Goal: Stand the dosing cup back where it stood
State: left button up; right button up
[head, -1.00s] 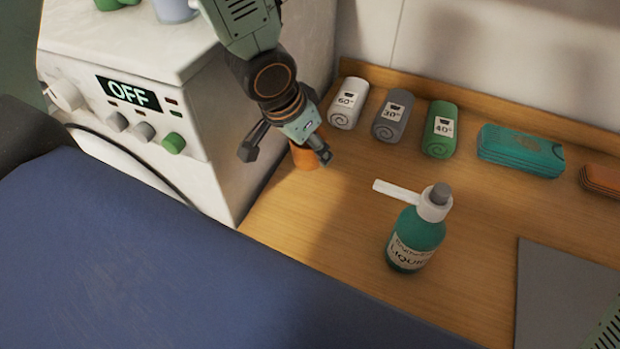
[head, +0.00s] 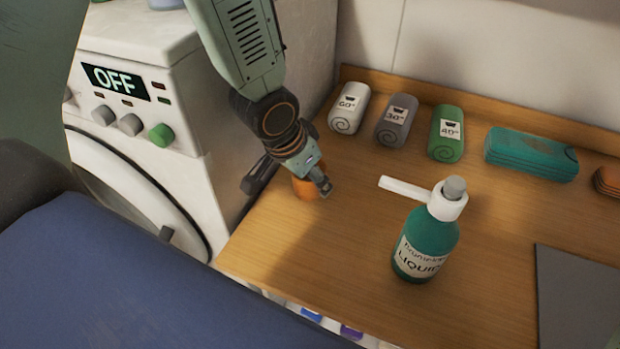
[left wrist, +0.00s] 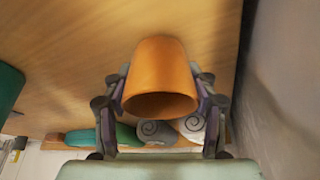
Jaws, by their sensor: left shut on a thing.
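The dosing cup is an orange tapered cup (head: 305,187), partly hidden by my gripper in the head view. It stands out fully in the left wrist view (left wrist: 160,72), with its wide open rim toward the camera. My left gripper (head: 292,178) is shut on it, with a finger on each side. The cup is over the left part of the wooden counter (head: 335,240), near the washing machine. I cannot tell whether its base touches the wood. My right gripper is not in view.
A green pump bottle (head: 425,245) with a white spout stands right of the cup. Rolled towels, white (head: 349,108), grey (head: 396,120) and green (head: 445,134), line the back, beside folded teal cloths (head: 530,154). The washing machine (head: 185,95) borders the left. A grey mat (head: 580,295) lies right.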

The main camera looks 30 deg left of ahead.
pick_arm(q)
jog(key=shift+f, duration=0.1)
jog(key=o, duration=0.8)
jog(key=shift+d, duration=0.15)
jog(key=shift+c, duration=0.2)
jog(key=shift+o, duration=1.4)
jog(key=shift+a, duration=0.2)
jog(key=shift+d+r, duration=0.15)
jog(key=shift+r, duration=0.25)
jog(key=v, duration=1.1)
jog(key=shift+s+r+b, duration=0.25)
jog(key=shift+s+b, duration=0.05)
jog(key=shift+b, duration=0.1)
